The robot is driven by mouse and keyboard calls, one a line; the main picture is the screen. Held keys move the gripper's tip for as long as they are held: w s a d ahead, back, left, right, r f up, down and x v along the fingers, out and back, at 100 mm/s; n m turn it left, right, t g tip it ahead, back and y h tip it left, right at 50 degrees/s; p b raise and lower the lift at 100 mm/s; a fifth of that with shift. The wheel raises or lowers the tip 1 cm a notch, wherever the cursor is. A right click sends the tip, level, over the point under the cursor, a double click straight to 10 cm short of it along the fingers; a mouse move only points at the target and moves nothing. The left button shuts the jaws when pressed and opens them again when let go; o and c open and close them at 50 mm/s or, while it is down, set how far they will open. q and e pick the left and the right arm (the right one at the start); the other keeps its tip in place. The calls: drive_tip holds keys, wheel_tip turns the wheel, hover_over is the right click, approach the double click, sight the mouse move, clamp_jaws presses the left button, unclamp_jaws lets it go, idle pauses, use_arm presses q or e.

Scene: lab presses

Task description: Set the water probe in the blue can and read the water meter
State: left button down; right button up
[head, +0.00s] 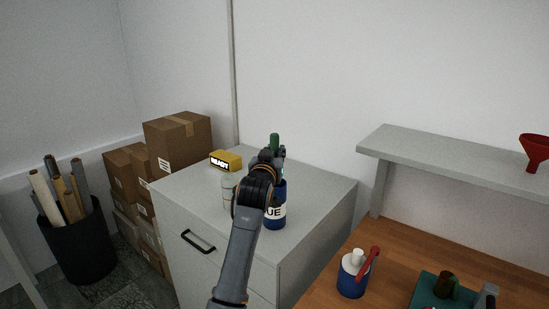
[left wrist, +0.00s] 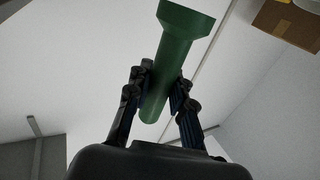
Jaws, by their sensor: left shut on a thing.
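The water probe, a green rod with a wider end, shows above my left gripper in the head view (head: 274,139). It also shows large in the left wrist view (left wrist: 172,60). My left gripper (left wrist: 158,92) is shut on it, a finger on each side. In the head view the gripper (head: 270,155) is above the blue can (head: 274,216), whose label shows "UE". The yellow water meter (head: 225,158) reads "READY". My right gripper is not in view.
A clear bottle (head: 228,186) stands left of the can on the grey cabinet (head: 320,183). Cardboard boxes (head: 178,138) and a black bin of rolls (head: 77,245) are at left. A wooden bench (head: 420,254) holds another blue container (head: 352,278), under a shelf with a red funnel (head: 535,148).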

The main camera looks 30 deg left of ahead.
use_arm(q)
wheel_tip(320, 180, down, 2)
drive_tip(key=shift+p, duration=0.3)
drive_tip(key=shift+f, duration=0.2)
drive_tip(key=c, duration=1.2)
unclamp_jaws()
drive_tip(key=shift+s, duration=0.1)
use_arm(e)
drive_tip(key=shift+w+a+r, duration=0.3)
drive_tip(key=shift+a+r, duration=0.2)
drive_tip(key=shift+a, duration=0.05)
use_arm(q)
drive_tip(key=shift+r, duration=0.1)
drive_tip(key=shift+s+d, duration=0.25)
drive_tip(key=shift+s, duration=0.2)
drive_tip(key=b+v, duration=0.2)
drive_tip(key=v, duration=0.9)
drive_tip(key=shift+b, duration=0.4)
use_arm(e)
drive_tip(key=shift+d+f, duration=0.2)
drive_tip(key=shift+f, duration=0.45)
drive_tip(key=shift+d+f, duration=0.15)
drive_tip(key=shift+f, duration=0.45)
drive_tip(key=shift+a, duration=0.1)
